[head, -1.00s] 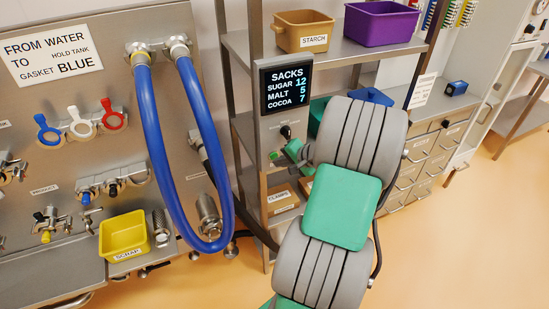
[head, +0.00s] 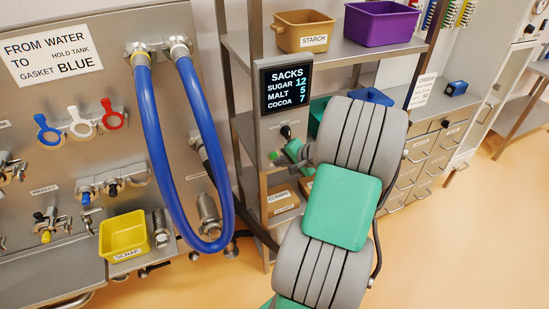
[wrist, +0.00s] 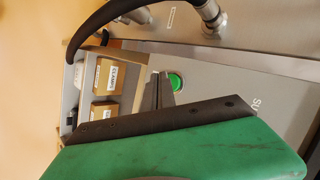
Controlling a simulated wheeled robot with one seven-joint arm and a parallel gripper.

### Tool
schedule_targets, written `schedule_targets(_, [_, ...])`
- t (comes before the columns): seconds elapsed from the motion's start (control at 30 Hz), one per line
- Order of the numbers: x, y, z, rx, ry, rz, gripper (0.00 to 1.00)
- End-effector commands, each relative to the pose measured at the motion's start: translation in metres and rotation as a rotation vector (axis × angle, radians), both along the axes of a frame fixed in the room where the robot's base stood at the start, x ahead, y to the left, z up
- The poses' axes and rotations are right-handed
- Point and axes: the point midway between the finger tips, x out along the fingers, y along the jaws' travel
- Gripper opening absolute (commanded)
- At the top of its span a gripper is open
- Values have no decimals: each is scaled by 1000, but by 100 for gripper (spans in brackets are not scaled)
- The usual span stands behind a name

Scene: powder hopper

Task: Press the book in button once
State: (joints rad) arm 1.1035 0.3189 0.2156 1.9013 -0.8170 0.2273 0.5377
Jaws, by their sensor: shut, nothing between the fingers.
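A grey panel (head: 271,122) on the shelf post carries a dark screen (head: 286,85) reading SACKS, sugar 12, malt 5, cocoa 7. Below the screen are a black knob (head: 285,131) and a small green button (head: 273,155). In the wrist view a round green button (wrist: 175,82) sits on the grey panel, just right of my fingertips. No label naming it is readable. My gripper (wrist: 160,77) is shut and empty, its tips close to the button; I cannot tell whether they touch the panel. In the head view my arm partly hides my gripper (head: 284,157).
Blue hoses (head: 149,150) hang left of the panel, with a yellow scrap bin (head: 123,236) below. Starch (head: 304,31) and purple (head: 380,23) bins stand on the upper shelf. Clamps boxes (wrist: 110,76) sit beside the panel. Open floor (head: 470,240) lies at right.

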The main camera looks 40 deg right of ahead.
Motion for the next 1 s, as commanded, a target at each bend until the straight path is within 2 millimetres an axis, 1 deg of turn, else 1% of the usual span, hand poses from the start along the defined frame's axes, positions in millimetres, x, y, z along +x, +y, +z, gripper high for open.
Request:
schedule_targets(0.47, [0,0,0,0,0,0,0])
schedule_targets(0.73, [9,-3,0,-2,0,1,0])
schedule_targets(1.0, [9,-3,0,-1,0,1,0])
